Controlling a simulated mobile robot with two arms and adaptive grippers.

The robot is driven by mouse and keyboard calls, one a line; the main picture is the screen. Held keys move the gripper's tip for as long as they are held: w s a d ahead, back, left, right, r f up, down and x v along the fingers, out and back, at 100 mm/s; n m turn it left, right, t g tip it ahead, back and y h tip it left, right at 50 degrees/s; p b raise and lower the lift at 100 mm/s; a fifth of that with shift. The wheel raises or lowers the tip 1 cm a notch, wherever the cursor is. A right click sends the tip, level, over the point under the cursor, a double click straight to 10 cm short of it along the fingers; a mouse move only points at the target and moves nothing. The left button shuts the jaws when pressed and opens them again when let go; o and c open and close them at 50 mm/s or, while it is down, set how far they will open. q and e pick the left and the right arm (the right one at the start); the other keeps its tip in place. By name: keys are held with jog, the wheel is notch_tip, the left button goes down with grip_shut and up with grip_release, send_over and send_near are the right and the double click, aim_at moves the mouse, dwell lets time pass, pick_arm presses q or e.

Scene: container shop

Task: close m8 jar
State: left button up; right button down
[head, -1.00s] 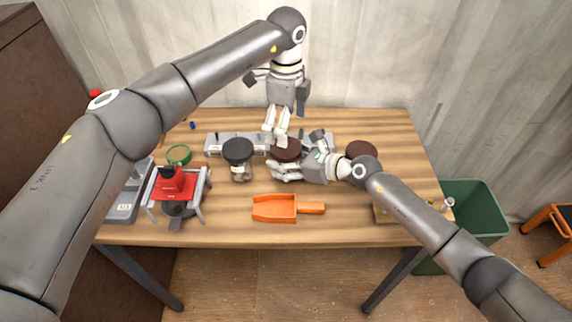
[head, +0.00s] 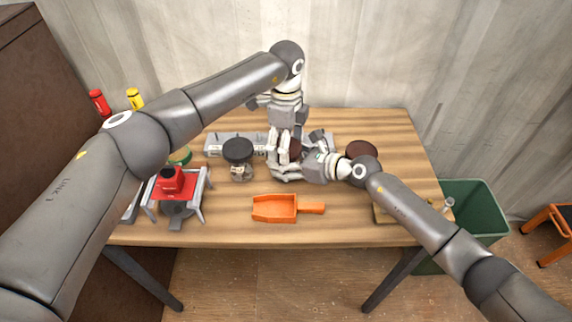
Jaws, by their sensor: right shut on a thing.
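A jar with a brown lid (head: 296,149) stands in the middle of the table, mostly hidden by both my grippers. My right gripper (head: 285,172) reaches in from the right and is shut on the lower body of this jar. My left gripper (head: 284,152) points down from above, with its fingers at the brown lid. Whether its fingers are pressed on the lid is hidden. A clear jar with a black lid (head: 238,150) stands just left of it. Another brown lid (head: 361,149) shows on the right, behind my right wrist. I cannot read which jar is m8.
An orange scoop (head: 275,207) lies in front of the jars. A grey rack (head: 215,141) stands behind them. A red-topped device on a grey stand (head: 178,185) is at left, a green bin (head: 475,200) right of the table.

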pick_arm(q)
jog(key=c, duration=0.4)
jog(key=o, duration=1.1)
jog(key=shift+r, duration=2.25)
jog(key=shift+c, duration=0.3)
jog(key=shift+r, duration=1.75)
